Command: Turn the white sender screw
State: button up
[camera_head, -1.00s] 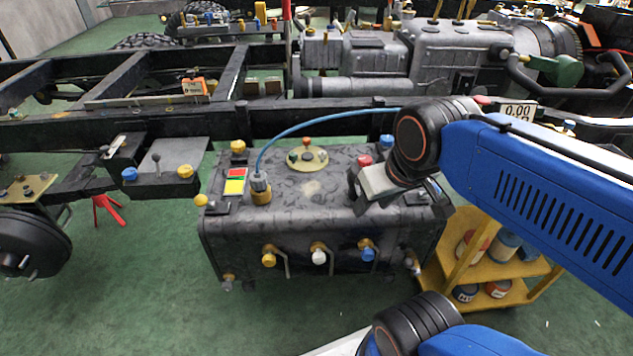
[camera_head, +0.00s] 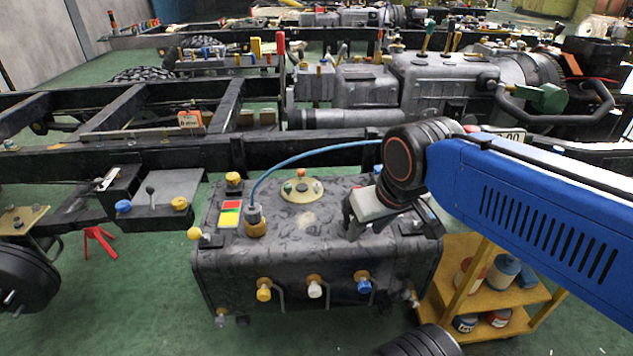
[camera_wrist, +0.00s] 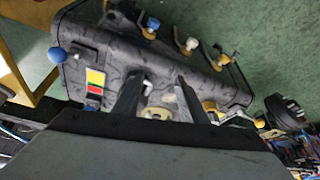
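The dark tank (camera_head: 330,258) has a round beige sender plate (camera_head: 302,193) on top with small coloured screws, among them green and orange ones. A white screw on the plate is too small for me to make out. A white knob (camera_head: 315,289) on the tank's front stands between a yellow and a blue knob; it also shows in the wrist view (camera_wrist: 191,44). My gripper (camera_head: 385,222) is over the tank's right part, right of the plate. In the wrist view my gripper (camera_wrist: 165,80) has its fingers apart and nothing between them. The plate (camera_wrist: 157,114) shows partly near the finger bases.
A blue hose (camera_head: 310,154) arches from a brass fitting (camera_head: 255,222) left of the plate. A dark frame rail (camera_head: 290,148) runs behind the tank. A yellow cart (camera_head: 480,270) with cans stands at the right. Green floor is open in front.

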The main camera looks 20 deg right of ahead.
jog(key=w+r+m+g, duration=0.1)
jog(key=w+r, duration=0.3)
jog(key=w, duration=0.3)
jog(key=w+r+m+g, duration=0.1)
jog(key=w+r+m, duration=0.1)
jog(key=w+r, duration=0.35)
jog(key=m+g, duration=0.3)
send_over(317, 183)
jog(key=f, duration=0.1)
notch_tip(317, 183, down, 17)
jog(key=shift+s+r, duration=0.1)
jog(key=shift+r, duration=0.05)
grip_shut()
